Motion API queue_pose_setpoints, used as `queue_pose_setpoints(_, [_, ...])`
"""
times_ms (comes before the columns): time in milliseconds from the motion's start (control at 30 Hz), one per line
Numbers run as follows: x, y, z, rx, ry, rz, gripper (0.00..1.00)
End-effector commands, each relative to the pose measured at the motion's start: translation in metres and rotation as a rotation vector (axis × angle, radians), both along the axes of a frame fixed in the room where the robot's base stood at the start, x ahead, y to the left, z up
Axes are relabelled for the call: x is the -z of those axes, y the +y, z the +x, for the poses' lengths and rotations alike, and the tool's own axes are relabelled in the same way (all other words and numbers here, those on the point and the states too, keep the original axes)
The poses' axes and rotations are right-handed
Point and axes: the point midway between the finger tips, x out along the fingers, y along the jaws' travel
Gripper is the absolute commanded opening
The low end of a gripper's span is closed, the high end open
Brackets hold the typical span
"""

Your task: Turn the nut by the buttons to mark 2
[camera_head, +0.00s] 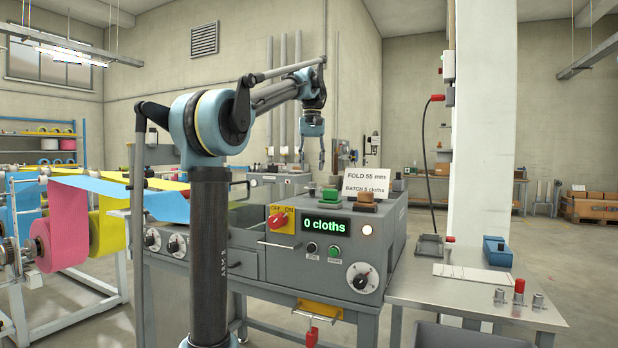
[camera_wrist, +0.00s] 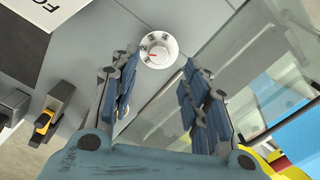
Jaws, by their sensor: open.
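A dark knob on a round white dial (camera_head: 362,278) sits on the machine's front panel, right of and below a black button (camera_head: 312,247) and a green button (camera_head: 334,251); I take it as the nut. Its marks are too small to read. My gripper (camera_head: 312,150) hangs above the machine's back part, well apart from this dial. In the wrist view my gripper (camera_wrist: 155,95) is open and empty. A white dial (camera_wrist: 158,50) with dark marks and a thin red line shows beyond the fingertips, untouched. I cannot tell if it is the same dial.
A red switch (camera_head: 278,219) on a yellow plate and a display reading 0 cloths (camera_head: 326,225) are above the buttons. Two more knobs (camera_head: 176,245) are at left. A sign (camera_head: 366,182) stands on top. A side table (camera_head: 470,295) with small parts is at right.

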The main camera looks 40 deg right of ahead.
Motion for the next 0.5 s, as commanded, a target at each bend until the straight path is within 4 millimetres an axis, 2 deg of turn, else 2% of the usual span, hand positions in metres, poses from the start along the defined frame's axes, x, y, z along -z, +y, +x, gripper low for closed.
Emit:
queue_pose_setpoints(200, [-0.035,0.0,0.001,0.0,0.0,0.0,0.42])
queue_pose_setpoints(500, [-0.058,0.0,0.001,0.0,0.0,0.0,0.42])
